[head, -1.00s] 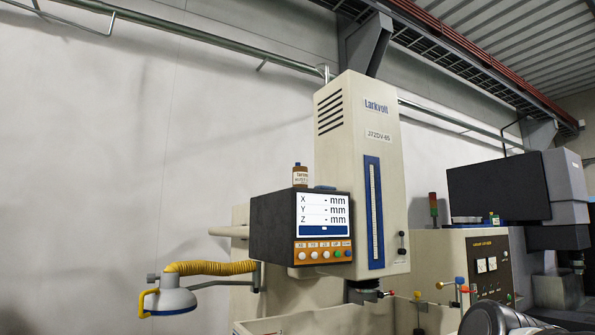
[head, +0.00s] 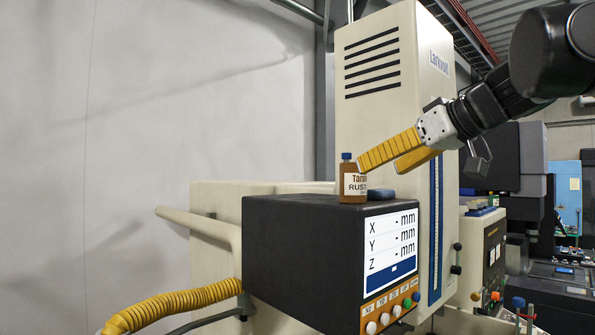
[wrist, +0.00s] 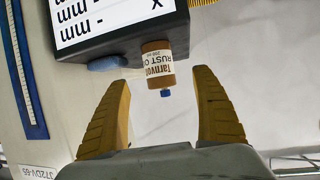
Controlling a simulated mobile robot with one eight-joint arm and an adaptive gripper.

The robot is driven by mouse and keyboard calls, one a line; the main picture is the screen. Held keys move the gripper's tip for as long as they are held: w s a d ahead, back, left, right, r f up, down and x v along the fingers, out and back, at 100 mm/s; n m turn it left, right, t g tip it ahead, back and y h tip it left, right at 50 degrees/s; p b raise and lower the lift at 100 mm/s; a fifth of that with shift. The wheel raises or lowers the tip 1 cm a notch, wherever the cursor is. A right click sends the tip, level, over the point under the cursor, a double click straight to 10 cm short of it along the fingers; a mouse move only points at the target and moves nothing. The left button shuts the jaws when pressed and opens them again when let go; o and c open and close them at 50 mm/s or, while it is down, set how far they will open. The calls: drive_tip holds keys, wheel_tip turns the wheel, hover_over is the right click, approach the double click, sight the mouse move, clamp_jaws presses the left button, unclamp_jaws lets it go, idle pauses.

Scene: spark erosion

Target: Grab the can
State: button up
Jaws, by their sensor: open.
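The can is a small brown container (head: 353,184) with a white label reading "RUST" and a blue cap. It stands upright on top of the black display box (head: 300,225). My gripper (head: 379,166) has yellow fingers and is open, reaching in from the right at the can's label height. In the head view the near finger's tip overlaps the can's right edge; I cannot tell whether it touches. In the wrist view the can (wrist: 157,64) appears upside down between the open fingertips, just beyond them, with nothing held.
A blue object (head: 381,194) lies on the box right beside the can; it also shows in the wrist view (wrist: 107,63). The tall cream machine column (head: 390,90) stands close behind. A yellow hose (head: 175,303) hangs low at left.

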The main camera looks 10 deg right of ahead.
sight(362, 176)
drive_tip(key=shift+w+a+f, duration=0.3)
drive_tip(key=shift+w, duration=0.25)
drive_tip(key=x, duration=0.3)
drive_tip(key=shift+p, duration=0.3)
drive_tip(key=shift+w+a+p, duration=0.3)
drive_tip(key=shift+w, duration=0.3)
drive_tip(key=x, duration=0.4)
drive_tip(key=shift+w+p, duration=0.2)
drive_tip(key=shift+p, duration=0.2)
drive_tip(key=shift+s+d, duration=0.1)
drive_tip(key=shift+s, duration=0.2)
drive_tip(key=shift+c, duration=1.3)
drive_tip(key=shift+s, duration=0.1)
drive_tip(key=c, duration=1.2)
drive_tip(key=shift+r, duration=0.15)
